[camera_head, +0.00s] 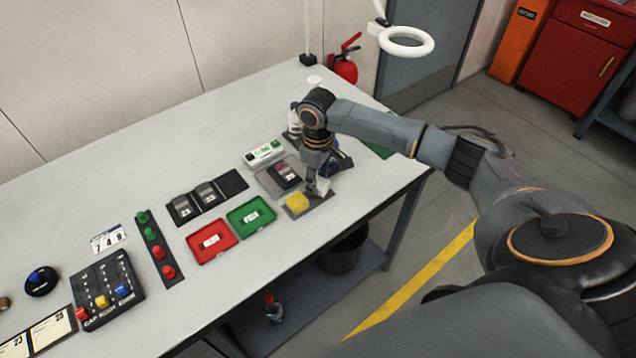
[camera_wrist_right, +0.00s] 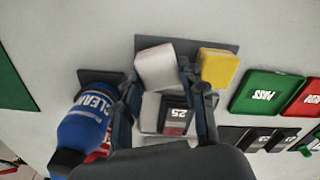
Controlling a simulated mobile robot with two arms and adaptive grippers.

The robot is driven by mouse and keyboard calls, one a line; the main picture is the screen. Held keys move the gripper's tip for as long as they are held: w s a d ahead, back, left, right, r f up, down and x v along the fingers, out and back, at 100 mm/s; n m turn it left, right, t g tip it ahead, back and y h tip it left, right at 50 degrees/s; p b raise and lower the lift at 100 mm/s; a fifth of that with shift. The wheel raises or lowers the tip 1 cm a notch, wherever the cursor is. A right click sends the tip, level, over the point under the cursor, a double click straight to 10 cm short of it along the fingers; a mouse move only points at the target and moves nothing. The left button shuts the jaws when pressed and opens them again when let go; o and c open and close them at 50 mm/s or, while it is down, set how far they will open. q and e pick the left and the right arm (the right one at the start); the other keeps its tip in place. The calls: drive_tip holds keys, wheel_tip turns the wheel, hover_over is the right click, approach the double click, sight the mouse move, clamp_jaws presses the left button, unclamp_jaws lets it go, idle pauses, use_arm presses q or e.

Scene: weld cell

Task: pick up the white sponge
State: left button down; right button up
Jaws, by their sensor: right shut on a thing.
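The white sponge (camera_head: 323,187) is at the tip of my right gripper (camera_head: 318,182), over the front part of a dark grey mat (camera_head: 318,208). In the right wrist view the white sponge (camera_wrist_right: 155,66) sits between the fingertips of my right gripper (camera_wrist_right: 158,82), which is shut on it. I cannot tell whether the sponge still touches the mat. A yellow sponge (camera_head: 297,202) lies just left of it on the mat; it is to the right in the wrist view (camera_wrist_right: 219,67). My left gripper is not in view.
A blue spray bottle (camera_wrist_right: 84,125) stands close to the gripper. A green tray (camera_head: 251,216) and a red tray (camera_head: 212,241) lie to the left. A grey tray (camera_head: 268,183) holds a dark device labelled 25 (camera_wrist_right: 174,116). The table front edge is near.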

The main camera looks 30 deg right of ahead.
drive_tip(key=s+d+r+b, duration=0.1)
drive_tip(key=s+r+b, duration=0.2)
drive_tip(key=s+r, duration=0.9)
drive_tip(key=shift+s, duration=1)
drive_tip(key=shift+o, duration=0.3)
